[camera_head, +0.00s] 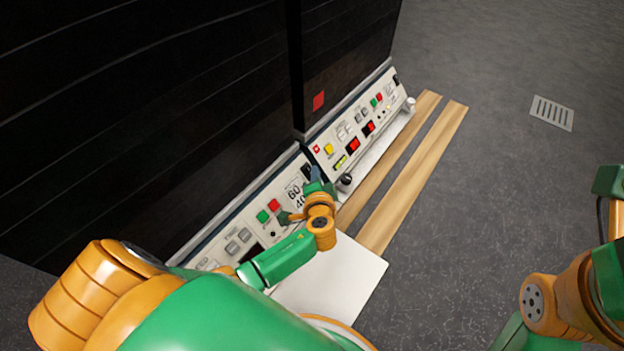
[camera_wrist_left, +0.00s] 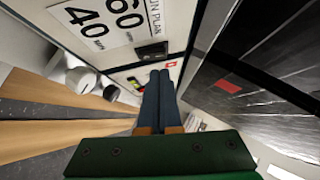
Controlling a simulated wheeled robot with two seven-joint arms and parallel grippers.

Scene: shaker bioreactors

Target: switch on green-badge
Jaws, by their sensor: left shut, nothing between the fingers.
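No green badge shows in either view. The near bioreactor's control panel (camera_head: 236,232) carries a green button (camera_head: 262,216), a red button (camera_head: 274,204) and a label reading 60 and 40 (camera_head: 295,195). A black switch (camera_wrist_left: 152,52) sits beside this label in the left wrist view. My left gripper (camera_head: 316,182) is at this panel's far end, shut and empty. In the left wrist view its fingertips (camera_wrist_left: 159,74) point at the panel just below the switch; I cannot tell whether they touch. My right arm shows at the right edge, but its gripper is out of view.
The farther bioreactor has a red badge (camera_head: 318,101) and a panel (camera_head: 345,140) with red displays and a black knob (camera_head: 345,180). Wooden strips (camera_head: 415,185) run in front. A white board (camera_head: 340,280) lies below my left arm. Grey floor to the right is clear, with a drain grate (camera_head: 552,113).

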